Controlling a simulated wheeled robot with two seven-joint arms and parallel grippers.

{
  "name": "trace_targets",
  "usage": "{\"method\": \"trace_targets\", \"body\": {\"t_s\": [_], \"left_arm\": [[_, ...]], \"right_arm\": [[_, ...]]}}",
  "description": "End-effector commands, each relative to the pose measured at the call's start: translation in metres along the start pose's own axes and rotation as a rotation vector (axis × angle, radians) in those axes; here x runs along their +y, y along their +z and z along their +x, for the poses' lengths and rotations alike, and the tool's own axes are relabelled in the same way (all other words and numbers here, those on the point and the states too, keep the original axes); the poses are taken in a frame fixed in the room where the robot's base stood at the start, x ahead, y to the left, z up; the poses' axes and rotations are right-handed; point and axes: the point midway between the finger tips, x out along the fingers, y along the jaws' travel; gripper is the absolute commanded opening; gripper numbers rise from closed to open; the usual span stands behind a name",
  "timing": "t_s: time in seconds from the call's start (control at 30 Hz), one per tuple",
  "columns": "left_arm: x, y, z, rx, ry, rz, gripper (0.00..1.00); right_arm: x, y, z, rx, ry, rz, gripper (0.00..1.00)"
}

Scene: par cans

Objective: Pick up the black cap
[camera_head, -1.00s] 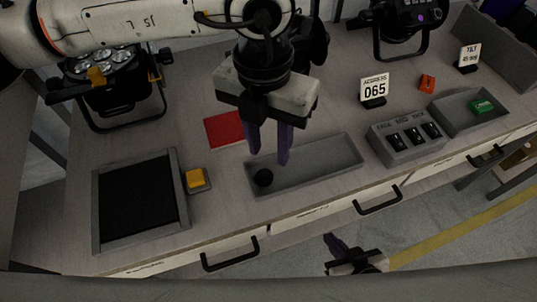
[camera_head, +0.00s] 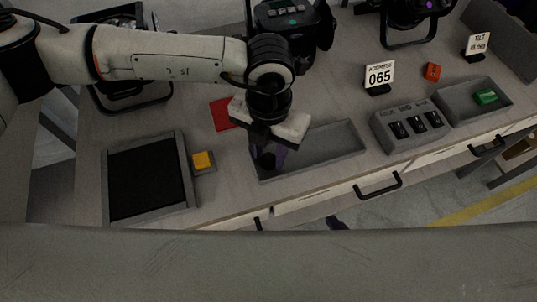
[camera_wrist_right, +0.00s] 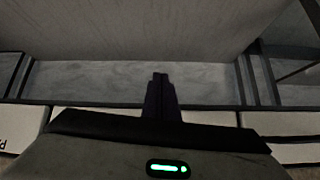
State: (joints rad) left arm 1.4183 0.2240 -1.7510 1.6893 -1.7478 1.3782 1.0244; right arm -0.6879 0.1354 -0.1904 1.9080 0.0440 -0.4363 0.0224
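The black cap (camera_head: 267,161) sits at the left end of a long grey tray (camera_head: 335,158) on the bench in the head view. My left gripper (camera_head: 267,157) is lowered over that end of the tray, with its purple fingers apart on either side of the cap. I cannot tell whether the fingers touch it. My right gripper (camera_wrist_right: 160,92) shows in the right wrist view with its dark fingers together and nothing between them. In the head view, only a small dark tip of it (camera_head: 337,223) shows beyond the bench's front edge.
A yellow button (camera_head: 202,160) and a black-floored framed tray (camera_head: 148,180) are left of the grey tray. A red square (camera_head: 222,113) lies behind it. A switch box (camera_head: 410,126) and the 065 sign (camera_head: 379,76) stand to the right. Drawer handles (camera_head: 379,186) jut out in front.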

Motion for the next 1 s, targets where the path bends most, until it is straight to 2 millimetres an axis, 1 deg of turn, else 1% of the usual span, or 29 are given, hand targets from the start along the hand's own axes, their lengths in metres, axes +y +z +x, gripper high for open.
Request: {"method": "trace_targets", "body": {"t_s": [0.1,0.13,0.2,0.27,0.3,0.57,0.67,0.77,1.0], "left_arm": [[0.0,0.0,0.0,0.0,0.0,0.0,0.33],[0.0,0.0,0.0,0.0,0.0,0.0,0.29],[0.0,0.0,0.0,0.0,0.0,0.0,0.17],[0.0,0.0,0.0,0.0,0.0,0.0,0.07],[0.0,0.0,0.0,0.0,0.0,0.0,0.04],[0.0,0.0,-0.001,0.0,0.0,0.0,0.04],[0.0,0.001,-0.005,-0.001,0.0,0.0,0.04],[0.0,0.001,-0.019,-0.004,-0.001,0.0,0.03],[0.0,0.001,-0.068,-0.005,0.0,0.0,0.03]], "right_arm": [[0.0,0.0,0.0,0.0,0.0,0.0,0.0],[0.0,0.0,0.0,0.0,0.0,0.0,0.0],[0.0,0.0,0.0,0.0,0.0,0.0,0.0],[0.0,0.0,0.0,0.0,0.0,0.0,0.0],[0.0,0.0,0.0,0.001,0.0,0.0,0.0],[0.0,-0.001,0.0,0.002,0.0,-0.001,0.0],[0.0,0.0,0.001,0.002,0.0,-0.001,0.0],[0.001,0.001,0.003,0.003,0.0,-0.001,0.0],[0.001,0.005,0.008,0.004,0.0,-0.001,0.0]]}}
